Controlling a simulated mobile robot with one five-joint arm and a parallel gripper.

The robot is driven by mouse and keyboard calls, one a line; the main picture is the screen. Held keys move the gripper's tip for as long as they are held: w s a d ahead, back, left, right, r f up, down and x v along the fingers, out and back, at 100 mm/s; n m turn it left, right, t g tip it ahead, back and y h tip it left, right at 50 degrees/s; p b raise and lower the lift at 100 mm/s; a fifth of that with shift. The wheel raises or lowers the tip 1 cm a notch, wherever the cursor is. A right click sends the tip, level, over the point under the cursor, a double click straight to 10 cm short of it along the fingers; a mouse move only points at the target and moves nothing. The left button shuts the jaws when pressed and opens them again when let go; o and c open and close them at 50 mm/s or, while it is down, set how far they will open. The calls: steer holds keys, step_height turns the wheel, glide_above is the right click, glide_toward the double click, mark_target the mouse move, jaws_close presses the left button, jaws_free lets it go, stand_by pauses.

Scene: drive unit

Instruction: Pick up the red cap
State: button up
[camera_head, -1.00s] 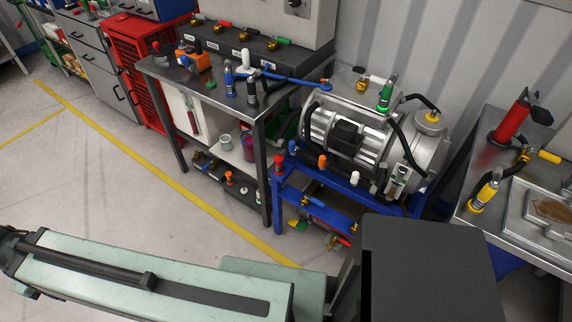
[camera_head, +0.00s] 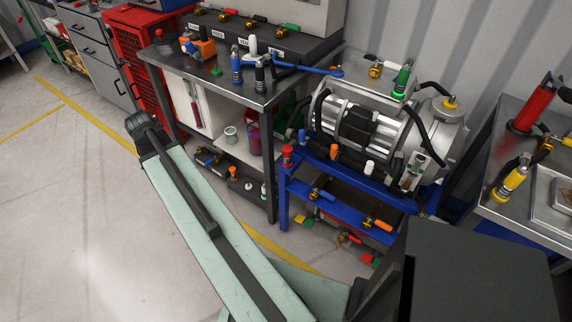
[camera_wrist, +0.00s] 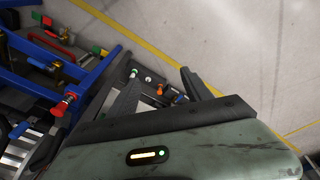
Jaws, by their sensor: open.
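A red cap (camera_head: 287,156) stands at the left front corner of the blue frame that carries the motor. A red cap on the blue frame also shows at the left of the wrist view (camera_wrist: 62,106). My gripper (camera_wrist: 160,76) is open, with its two dark fingers apart and nothing held between them. In the wrist view the cap is to the left of the fingers, clear of them. In the head view my pale green arm reaches up toward the bench, left of the cap, and the jaws cannot be made out.
A blue frame (camera_head: 325,202) holds a silver motor (camera_head: 360,125). An orange cap (camera_head: 333,151) and a white cap (camera_head: 369,168) stand along its front rail. A metal workbench (camera_head: 200,78) stands to the left. Open floor (camera_head: 60,190) lies at the left.

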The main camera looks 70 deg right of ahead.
mark_target(285, 150)
steer(key=s+d+f+m+b, duration=0.2)
steer(key=s+d+m, duration=0.2)
steer(key=s+d, duration=0.5)
steer(key=s+d+f+m+g+h+b, duration=0.1)
steer(key=s+d+m, duration=0.3)
steer(key=s+d, duration=0.5)
steer(key=s+d+f+m+g+b, duration=0.1)
steer(key=s+d+f+m+b, duration=0.2)
steer(key=s+d, duration=0.6)
steer(key=shift+s+d+f+m+h, duration=0.15)
steer(key=shift+d+f+m, duration=0.1)
steer(key=shift+d, duration=0.35)
steer(key=shift+d+f+m+h, duration=0.1)
steer(key=shift+d+m, duration=0.1)
steer(key=shift+d, duration=0.35)
steer(key=shift+s+d+f+m+h, duration=0.15)
steer(key=shift+d+f+m, duration=0.1)
steer(key=shift+d, duration=0.35)
steer(key=b+x, duration=0.7)
steer(key=shift+w+f+b, duration=0.1)
steer(key=shift+f+b, duration=0.25)
steer(key=shift+b, duration=0.05)
steer(key=shift+r, duration=0.2)
jaws_close()
